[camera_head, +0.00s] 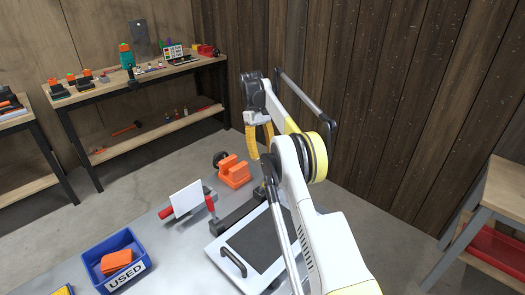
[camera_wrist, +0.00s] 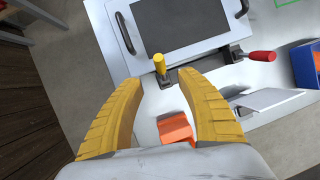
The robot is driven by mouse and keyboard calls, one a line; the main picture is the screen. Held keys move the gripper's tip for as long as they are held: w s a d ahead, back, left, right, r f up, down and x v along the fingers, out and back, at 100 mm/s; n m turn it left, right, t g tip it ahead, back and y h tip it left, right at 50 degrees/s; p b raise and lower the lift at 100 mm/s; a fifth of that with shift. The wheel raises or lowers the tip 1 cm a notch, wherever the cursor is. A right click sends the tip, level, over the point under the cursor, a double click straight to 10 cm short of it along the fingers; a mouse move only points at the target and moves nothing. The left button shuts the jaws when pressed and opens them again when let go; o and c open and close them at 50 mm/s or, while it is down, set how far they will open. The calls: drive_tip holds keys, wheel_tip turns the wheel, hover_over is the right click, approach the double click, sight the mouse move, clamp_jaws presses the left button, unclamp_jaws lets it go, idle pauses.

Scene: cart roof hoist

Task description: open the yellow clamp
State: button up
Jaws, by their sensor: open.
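The yellow clamp (camera_wrist: 159,65) shows in the wrist view as a short yellow handle on a dark base, at the edge of a white-framed panel (camera_wrist: 128,34) with a dark centre. My gripper (camera_wrist: 158,78) is open and empty. Its two curved yellow fingers are spread wide, and the clamp handle appears between and just beyond their tips. I cannot tell how far apart they are in depth. The yellow handle is not visible there, and my arm covers part of the panel.
A red-handled clamp (camera_wrist: 262,56) sits at the same panel edge, near a tilted white plate (camera_wrist: 268,98). An orange block-like fixture (camera_head: 233,172) stands at the bench's far end. A blue "USED" bin (camera_head: 114,262) is at left. A dark-plank wall (camera_head: 390,100) rises behind my arm.

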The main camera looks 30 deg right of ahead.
drive_tip(key=shift+w+r, duration=0.2)
drive_tip(key=shift+r, duration=0.4)
